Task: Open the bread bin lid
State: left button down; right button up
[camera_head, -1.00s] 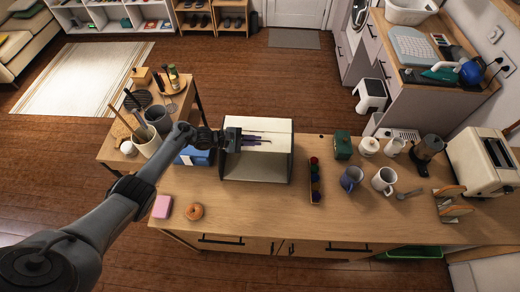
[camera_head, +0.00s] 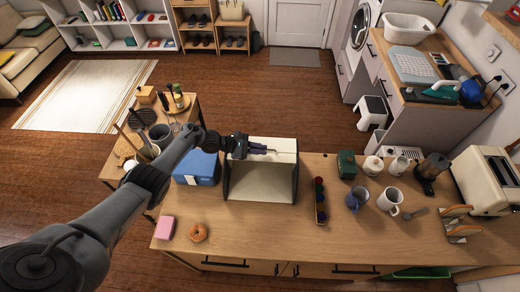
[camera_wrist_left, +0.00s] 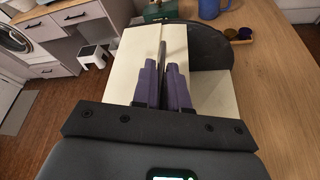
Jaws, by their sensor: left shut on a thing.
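The cream bread bin (camera_head: 287,150) stands on the wooden counter with dark side panels. Its front looks open, with a shaded pale interior (camera_head: 260,182) visible below the lid at the top. My left gripper (camera_head: 268,151) reaches in from the left over the top front of the bin. In the left wrist view, the purple fingers (camera_wrist_left: 163,75) are shut on a thin dark bar, the lid handle (camera_wrist_left: 162,50), against a cream panel (camera_wrist_left: 138,50). A dark curved side panel (camera_wrist_left: 208,45) shows beside it. My right gripper is not in view.
A blue box (camera_head: 197,168) stands close left of the bin. A narrow tray of dark round items (camera_head: 320,205) lies to its right, with mugs (camera_head: 390,200) beyond. A pink block (camera_head: 165,228) and a donut (camera_head: 198,232) lie at front left. The counter before the bin is clear.

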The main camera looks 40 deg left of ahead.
pick_arm(q)
jog(key=c, duration=1.2)
grip_release()
jog(key=shift+s+f, duration=0.1)
jog(key=shift+f, duration=0.05)
jog(key=shift+c, duration=0.2)
jog(key=shift+s+a+r, duration=0.2)
jog(key=shift+a+r, duration=0.05)
jog(key=p+v, duration=0.2)
jog(key=v, duration=0.6)
jog(key=shift+s+a, duration=0.25)
jog(key=shift+s+a+r, duration=0.3)
jog(key=shift+s+a, duration=0.05)
jog(key=shift+a, duration=0.05)
jog(key=shift+s+a, duration=0.1)
